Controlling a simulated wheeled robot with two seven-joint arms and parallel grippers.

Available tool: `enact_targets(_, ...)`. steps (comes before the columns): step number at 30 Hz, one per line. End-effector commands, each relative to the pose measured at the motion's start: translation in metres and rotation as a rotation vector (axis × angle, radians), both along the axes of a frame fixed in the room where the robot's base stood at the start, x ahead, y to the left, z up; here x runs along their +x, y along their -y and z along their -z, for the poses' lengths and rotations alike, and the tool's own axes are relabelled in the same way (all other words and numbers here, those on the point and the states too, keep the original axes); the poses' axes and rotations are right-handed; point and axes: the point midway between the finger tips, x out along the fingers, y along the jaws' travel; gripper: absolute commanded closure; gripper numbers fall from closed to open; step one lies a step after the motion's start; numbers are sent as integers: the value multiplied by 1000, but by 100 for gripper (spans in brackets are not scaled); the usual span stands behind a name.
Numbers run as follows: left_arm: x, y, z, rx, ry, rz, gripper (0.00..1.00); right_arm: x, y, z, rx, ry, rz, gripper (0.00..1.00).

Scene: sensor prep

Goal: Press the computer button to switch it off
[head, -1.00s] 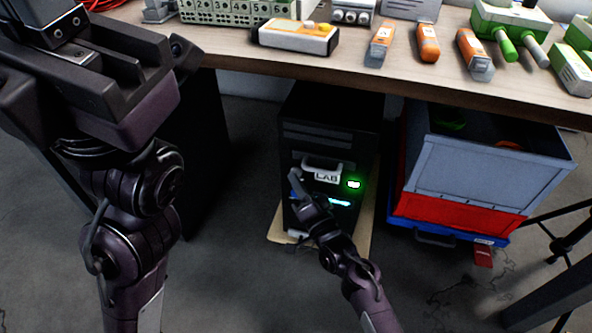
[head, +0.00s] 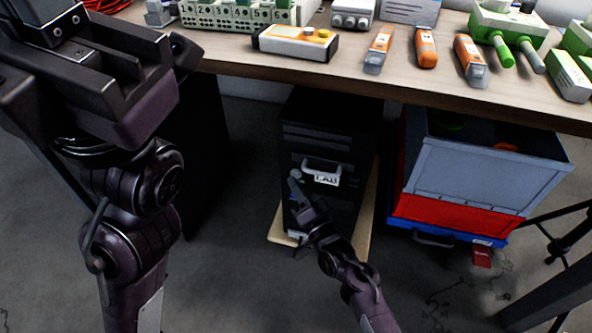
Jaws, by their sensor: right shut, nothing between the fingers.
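The black computer tower (head: 335,137) stands upright on a light board under the table. Its front has a pale handle and a LAB label (head: 326,179). No lights show on its front now. My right gripper (head: 296,178) is shut and empty, its tip in front of the tower's front, left of the label. Whether it touches the tower I cannot tell, and the button is not clearly visible. My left gripper (head: 95,80) is large at the upper left, near the camera and far from the tower; its finger opening is not clear.
The table (head: 300,72) above holds a white and orange box (head: 295,42), several orange handheld devices and green equipment. A grey crate (head: 478,175) over red and blue ones stands right of the tower. Thin dark stand legs (head: 562,243) are at the far right.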

Motion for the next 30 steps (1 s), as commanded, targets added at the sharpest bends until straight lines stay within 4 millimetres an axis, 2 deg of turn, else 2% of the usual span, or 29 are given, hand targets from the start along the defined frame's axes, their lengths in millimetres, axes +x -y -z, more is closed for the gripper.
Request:
enact_targets(8, 0, 0, -2, 1, 0, 1, 100, -2, -1, 0, 0, -1, -1, 100)
enact_targets(21, 0, 0, -32, 1, 1, 0, 100, -41, -14, -3, 0, -2, -1, 100)
enact_targets(30, 0, 0, -40, 0, 1, 0, 100, -58, -19, 0, 0, 0, 0, 100)
